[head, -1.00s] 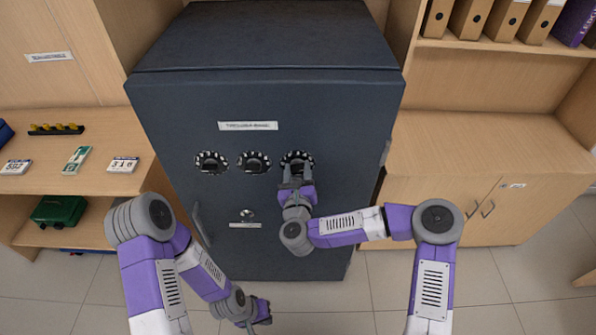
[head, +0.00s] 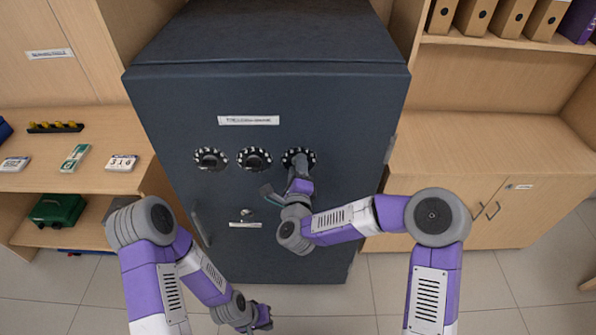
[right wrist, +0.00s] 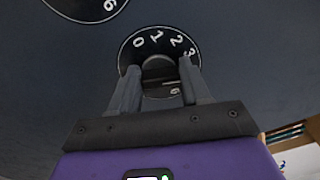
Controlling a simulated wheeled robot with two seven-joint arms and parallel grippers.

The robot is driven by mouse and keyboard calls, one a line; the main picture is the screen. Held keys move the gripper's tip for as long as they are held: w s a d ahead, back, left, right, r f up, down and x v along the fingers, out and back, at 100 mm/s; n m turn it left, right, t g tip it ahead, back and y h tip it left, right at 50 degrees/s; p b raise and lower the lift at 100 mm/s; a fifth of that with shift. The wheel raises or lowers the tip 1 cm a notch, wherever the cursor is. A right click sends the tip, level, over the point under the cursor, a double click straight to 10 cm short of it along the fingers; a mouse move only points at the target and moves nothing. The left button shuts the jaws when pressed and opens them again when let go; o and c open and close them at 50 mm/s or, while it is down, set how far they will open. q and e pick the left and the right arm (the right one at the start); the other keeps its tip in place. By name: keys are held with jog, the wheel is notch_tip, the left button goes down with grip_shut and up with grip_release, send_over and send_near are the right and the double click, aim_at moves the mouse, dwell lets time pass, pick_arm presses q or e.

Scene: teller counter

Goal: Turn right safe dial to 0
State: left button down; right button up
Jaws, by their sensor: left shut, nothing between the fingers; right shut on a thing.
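The right safe dial (head: 300,152) is the rightmost of three black dials with white markings on the dark safe door. My right gripper (head: 300,163) is at this dial, rolled to one side. In the right wrist view its two fingers (right wrist: 159,77) are shut on the dial's knob, one on each side. That view shows 0, 1, 2 and 3 along the upper edge of the dial (right wrist: 158,41). The pointer mark cannot be made out. My left gripper (head: 264,317) is low at the front, empty and away from the safe.
The left dial (head: 211,159) and middle dial (head: 254,159) sit beside it. Below are a keyhole plate (head: 245,224) and a door handle (head: 201,226). Wooden shelves (head: 45,175) stand at left and a cabinet (head: 480,160) at right.

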jog(key=n+b, duration=0.1)
jog(key=n, duration=0.6)
jog(key=n+b, duration=0.1)
jog(key=n, duration=0.6)
jog(key=f+n+b, duration=0.1)
jog(key=n, duration=0.7)
jog(key=shift+d, duration=0.1)
jog(key=shift+n, duration=0.3)
jog(key=o, duration=1.1)
jog(key=shift+c, duration=0.2)
jog(key=shift+s, duration=0.15)
